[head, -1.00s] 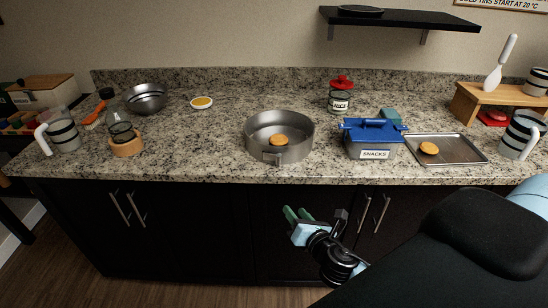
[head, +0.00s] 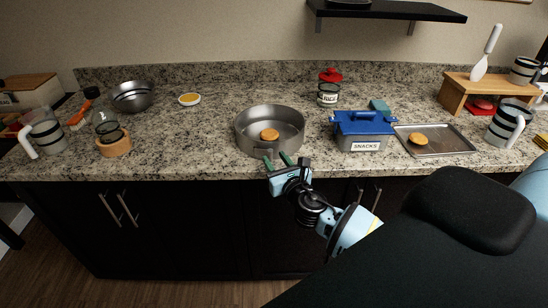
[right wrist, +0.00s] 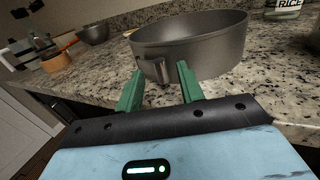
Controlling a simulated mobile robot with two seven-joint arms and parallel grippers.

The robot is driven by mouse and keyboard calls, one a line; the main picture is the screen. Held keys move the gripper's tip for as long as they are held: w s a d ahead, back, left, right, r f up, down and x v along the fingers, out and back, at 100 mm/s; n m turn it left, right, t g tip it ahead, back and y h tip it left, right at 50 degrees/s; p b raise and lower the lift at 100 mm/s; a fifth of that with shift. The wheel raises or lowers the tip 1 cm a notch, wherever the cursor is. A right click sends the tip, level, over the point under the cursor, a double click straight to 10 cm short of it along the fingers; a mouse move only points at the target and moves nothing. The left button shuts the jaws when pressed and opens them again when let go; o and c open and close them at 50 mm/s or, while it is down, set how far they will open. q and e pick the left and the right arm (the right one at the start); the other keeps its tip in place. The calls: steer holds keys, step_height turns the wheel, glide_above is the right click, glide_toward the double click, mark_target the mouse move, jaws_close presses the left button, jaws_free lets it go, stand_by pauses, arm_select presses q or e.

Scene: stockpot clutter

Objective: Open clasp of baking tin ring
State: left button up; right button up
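The baking tin ring (head: 288,116) is a round grey metal ring near the counter's front edge, with a round orange-brown item (head: 269,134) inside it. Its clasp (right wrist: 160,70) shows on the near wall in the right wrist view; in the head view the gripper hides most of it. My right gripper (head: 277,160) has green fingers, open and empty. It is just in front of the ring, with the clasp roughly between the fingertips in the right wrist view (right wrist: 157,82). I cannot tell that either finger touches it. My left gripper is not in view.
A blue-lidded snacks box (head: 365,125) stands right of the ring, beside a metal tray (head: 450,141) with another round item. A red-lidded rice jar (head: 328,93) stands behind. The counter left of the ring (head: 185,135) is clear.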

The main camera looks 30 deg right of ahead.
steer(key=shift+w+d, duration=0.15)
steer(key=shift+w, duration=0.8)
jaws_close()
